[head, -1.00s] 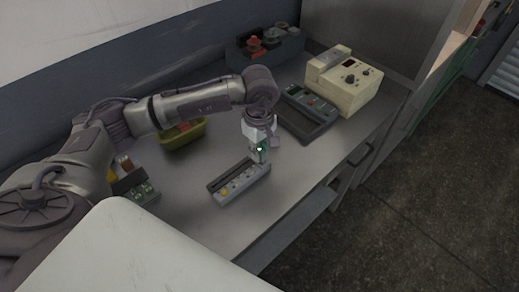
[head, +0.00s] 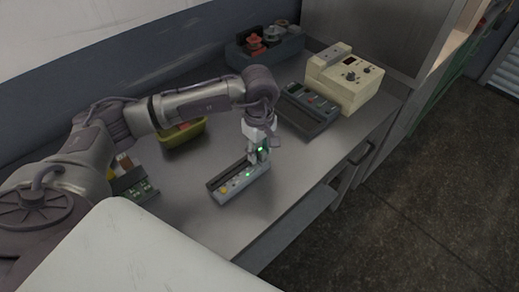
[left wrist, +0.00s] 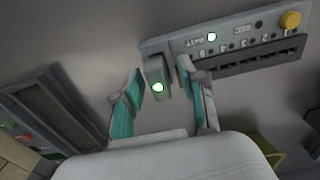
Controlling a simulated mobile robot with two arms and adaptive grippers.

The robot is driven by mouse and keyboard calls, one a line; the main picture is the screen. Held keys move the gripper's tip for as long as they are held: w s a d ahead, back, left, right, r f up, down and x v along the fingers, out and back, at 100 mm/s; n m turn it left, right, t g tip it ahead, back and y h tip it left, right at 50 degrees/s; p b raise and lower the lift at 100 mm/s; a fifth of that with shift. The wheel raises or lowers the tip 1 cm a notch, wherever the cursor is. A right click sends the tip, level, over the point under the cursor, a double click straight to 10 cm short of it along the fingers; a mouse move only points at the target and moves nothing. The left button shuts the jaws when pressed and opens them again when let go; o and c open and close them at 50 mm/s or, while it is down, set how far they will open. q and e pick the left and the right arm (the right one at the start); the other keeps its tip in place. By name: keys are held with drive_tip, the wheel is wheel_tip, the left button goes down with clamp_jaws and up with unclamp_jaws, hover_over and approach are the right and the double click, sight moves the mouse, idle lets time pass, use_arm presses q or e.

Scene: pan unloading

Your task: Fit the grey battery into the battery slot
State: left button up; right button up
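The grey battery (left wrist: 159,72), a small block with a lit green light, stands in the end of the grey device next to the BATT label in the left wrist view. It looks seated in the battery slot; the slot itself is hidden. The battery also shows in the head view (head: 260,151). The device (head: 228,194) lies on the bench, and a green light glows on its panel (left wrist: 237,40). My left gripper (left wrist: 160,80) is open, its teal-padded fingers on either side of the battery with small gaps. My right gripper is not in view.
A dark handheld meter (head: 310,110) and a cream instrument (head: 345,80) stand to the right. A blue-grey bin (head: 285,50) is at the back. A yellow-green tray (head: 185,137) is behind the device. The bench (head: 190,210) is clear around the device.

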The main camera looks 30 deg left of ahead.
use_arm(q)
drive_tip(key=shift+r, duration=0.15)
wheel_tip(320, 180, up, 12)
idle(0.6)
